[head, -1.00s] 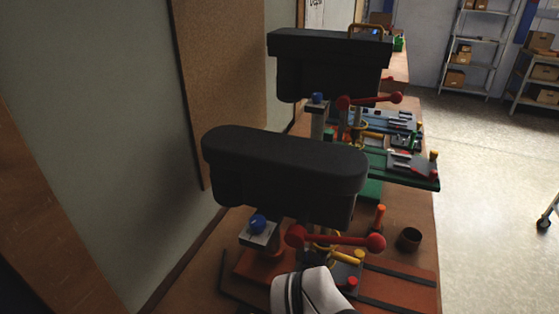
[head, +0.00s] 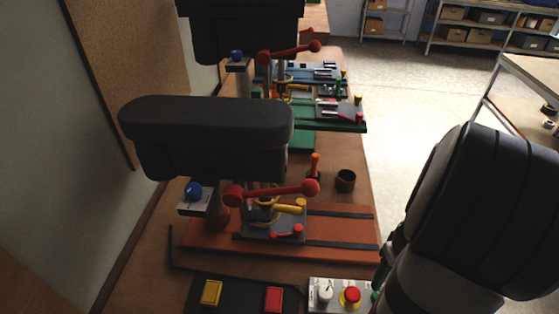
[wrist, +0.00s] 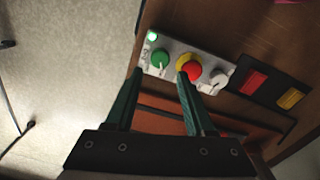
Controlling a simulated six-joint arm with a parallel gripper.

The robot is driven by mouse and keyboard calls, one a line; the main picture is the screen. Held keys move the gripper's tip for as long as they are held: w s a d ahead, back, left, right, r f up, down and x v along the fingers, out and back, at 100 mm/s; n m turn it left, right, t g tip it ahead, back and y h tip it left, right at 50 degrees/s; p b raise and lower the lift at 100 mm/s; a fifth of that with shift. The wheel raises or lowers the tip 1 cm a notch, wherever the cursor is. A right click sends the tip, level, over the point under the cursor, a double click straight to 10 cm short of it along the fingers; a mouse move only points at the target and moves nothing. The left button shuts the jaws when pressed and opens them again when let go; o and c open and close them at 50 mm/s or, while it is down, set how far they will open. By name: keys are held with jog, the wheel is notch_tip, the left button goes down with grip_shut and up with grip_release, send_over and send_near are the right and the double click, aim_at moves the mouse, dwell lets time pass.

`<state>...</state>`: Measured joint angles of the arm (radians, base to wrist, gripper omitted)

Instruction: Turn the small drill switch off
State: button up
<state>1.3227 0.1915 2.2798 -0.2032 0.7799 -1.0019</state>
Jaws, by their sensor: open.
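A grey control panel (wrist: 204,63) sits on the wooden bench in the wrist view. It carries a lit green lamp (wrist: 152,36), a green rotary switch (wrist: 160,58) with a pale pointer, a red button (wrist: 191,71) on a yellow ring and a white knob (wrist: 218,79). In the head view the panel (head: 323,309) is at the bottom, its right end hidden by my arm. My gripper (wrist: 160,73) is open and empty. Its fingertips point at the panel, with the green switch in line between them and the right fingertip overlapping the yellow ring; contact cannot be told.
A black-headed drill press (head: 210,125) on an orange base (head: 340,226) stands behind the panel. Another drill press (head: 245,25) is farther back. A black plate with a yellow block (head: 211,293) and a red block (head: 273,299) lies left of the panel. Open floor is to the right.

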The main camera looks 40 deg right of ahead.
notch_tip(320, 180, down, 7)
jog(key=shift+r, duration=0.1)
grip_shut()
dwell(0.3)
